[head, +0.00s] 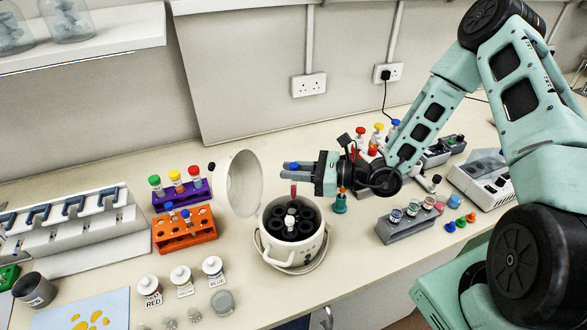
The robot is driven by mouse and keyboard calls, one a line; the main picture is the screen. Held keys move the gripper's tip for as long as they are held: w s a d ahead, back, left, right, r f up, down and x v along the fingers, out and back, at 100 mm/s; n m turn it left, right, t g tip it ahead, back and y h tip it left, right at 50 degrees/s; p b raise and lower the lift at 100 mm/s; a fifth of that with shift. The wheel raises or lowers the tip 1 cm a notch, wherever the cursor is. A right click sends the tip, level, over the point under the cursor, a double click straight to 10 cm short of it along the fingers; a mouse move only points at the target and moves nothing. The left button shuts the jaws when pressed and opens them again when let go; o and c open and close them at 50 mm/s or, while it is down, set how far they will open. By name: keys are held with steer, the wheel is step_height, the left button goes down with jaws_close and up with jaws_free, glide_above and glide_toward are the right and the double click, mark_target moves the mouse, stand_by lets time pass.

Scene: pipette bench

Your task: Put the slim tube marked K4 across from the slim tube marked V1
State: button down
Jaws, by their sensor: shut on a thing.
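My gripper (287,171) reaches in from the right and is shut on a slim tube (293,189) with reddish contents. The tube hangs upright above the open centrifuge (308,252), apart from its rotor. The rotor (304,233) is dark with several round wells. The centrifuge lid (243,184) is raised at the back left. The marks K4 and V1 are too small to read, so I cannot tell which tube is which.
Labelled bottles (181,278) stand in front left. A grey rack (408,228) stands at right. Bare bench lies between the centrifuge and grey rack.

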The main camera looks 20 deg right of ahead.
mark_target(294, 194)
steer(key=shift+f+b, duration=2.2)
steer(key=shift+f, duration=1.1)
steer(key=shift+f, duration=0.2)
steer(key=shift+f+b, duration=0.5)
steer(key=c, duration=1.2)
jaws_free()
steer(key=shift+r, duration=0.1)
steer(key=shift+c, duration=0.2)
steer(key=b+v, duration=0.5)
steer(key=v, duration=1.2)
steer(key=shift+d, duration=0.2)
steer(key=shift+s, duration=0.15)
